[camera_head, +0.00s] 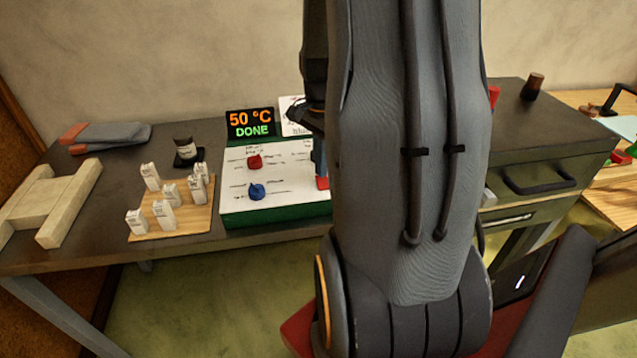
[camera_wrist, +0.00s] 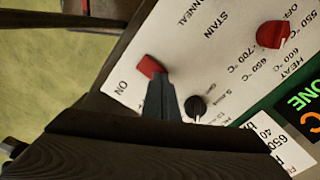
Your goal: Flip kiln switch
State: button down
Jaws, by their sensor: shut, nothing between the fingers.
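The kiln control panel (camera_head: 285,205) is a white-topped green box on the grey bench. Its red switch (camera_wrist: 150,66) sits beside the printed word ON in the wrist view. The switch also shows in the head view (camera_head: 322,183), partly hidden by my arm. My gripper (camera_wrist: 162,85) is shut and empty, its fingertips right at the red switch. I cannot tell whether they touch it. In the head view my gripper (camera_head: 320,165) points down at the panel's right part. The kiln display (camera_head: 250,123) reads 50 °C DONE.
A red knob (camera_head: 255,162) and a blue knob (camera_head: 257,191) are left of my gripper. A dark knob (camera_wrist: 195,107) is close to my fingers. White pieces stand on a wooden board (camera_head: 150,233). My arm hides the bench's middle right.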

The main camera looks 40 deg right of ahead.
jog(key=shift+f, duration=0.45)
dwell(0.3)
notch_tip(320, 180, up, 7)
jog(key=p, duration=0.5)
jog(key=shift+p, duration=0.35)
dwell(0.4)
jog(key=a+n+b, duration=0.1)
jog(key=a+n, duration=0.2)
jog(key=a, duration=0.1)
jog(key=a+f+n+b, duration=0.1)
jog(key=a+n, duration=0.2)
jog(key=a, duration=0.2)
jog(key=w+a+n+b, duration=0.1)
jog(key=a+n+b, duration=0.1)
jog(key=a, duration=0.3)
jog(key=shift+a+f+n+t, duration=0.25)
jog(key=shift+f+n+t, duration=0.15)
jog(key=shift+n, duration=0.3)
jog(key=s+a+f+n+b, duration=0.2)
jog(key=s+a+n+b, duration=0.1)
jog(key=a+n, duration=0.6)
jog(key=shift+s+a+t, duration=0.3)
jog(key=shift+s+a, duration=0.05)
jog(key=shift+a, duration=0.65)
